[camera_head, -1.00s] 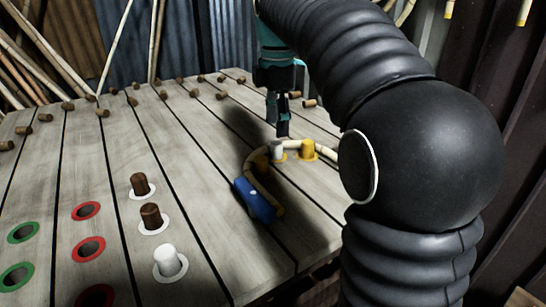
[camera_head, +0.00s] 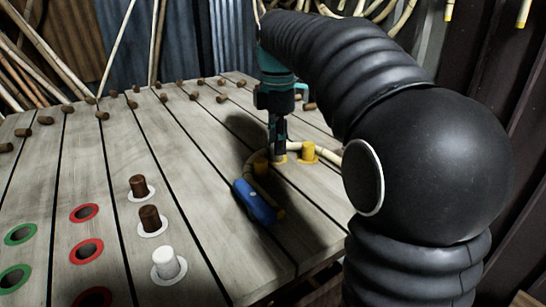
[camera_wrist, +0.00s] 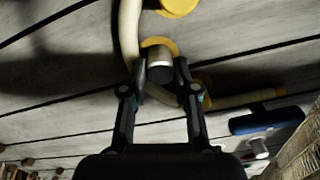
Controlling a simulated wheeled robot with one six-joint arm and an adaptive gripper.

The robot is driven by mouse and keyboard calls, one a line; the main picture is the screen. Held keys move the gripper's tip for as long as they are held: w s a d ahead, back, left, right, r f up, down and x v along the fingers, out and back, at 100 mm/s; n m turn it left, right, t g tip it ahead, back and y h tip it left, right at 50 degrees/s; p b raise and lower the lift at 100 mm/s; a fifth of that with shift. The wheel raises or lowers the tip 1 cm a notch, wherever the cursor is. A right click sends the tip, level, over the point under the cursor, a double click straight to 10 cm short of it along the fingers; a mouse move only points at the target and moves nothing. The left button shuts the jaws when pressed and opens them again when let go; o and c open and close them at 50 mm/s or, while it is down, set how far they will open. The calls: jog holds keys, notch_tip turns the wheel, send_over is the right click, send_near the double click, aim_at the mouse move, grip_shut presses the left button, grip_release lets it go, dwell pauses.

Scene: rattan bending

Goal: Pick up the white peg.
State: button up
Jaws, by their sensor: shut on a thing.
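My gripper (camera_head: 280,150) points down at the curved rattan pole. It is shut on a pale grey-white peg (camera_wrist: 159,58) that stands in a yellow-ringed hole. In the wrist view one finger is on each side of the peg, and its near end looks dark. In the head view the fingers hide this peg, and part of its yellow ring (camera_head: 280,160) shows below them. Another white peg (camera_head: 168,262) stands upright in a white-ringed hole at the front of the table, away from my gripper.
Brown pegs (camera_head: 150,218) stand nearby. Red-ringed (camera_head: 86,251) and green-ringed holes (camera_head: 20,234) are empty.

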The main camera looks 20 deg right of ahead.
jog(key=shift+r, duration=0.5)
notch_tip(320, 180, up, 4)
jog(key=shift+f+p, duration=0.2)
jog(key=shift+p, duration=0.2)
jog(key=s+d+r, duration=0.6)
jog(key=d, duration=0.3)
jog(key=shift+s+d+r, duration=0.2)
jog(key=shift+s+d, duration=0.05)
jog(key=shift+d, duration=0.1)
jog(key=shift+a, duration=0.1)
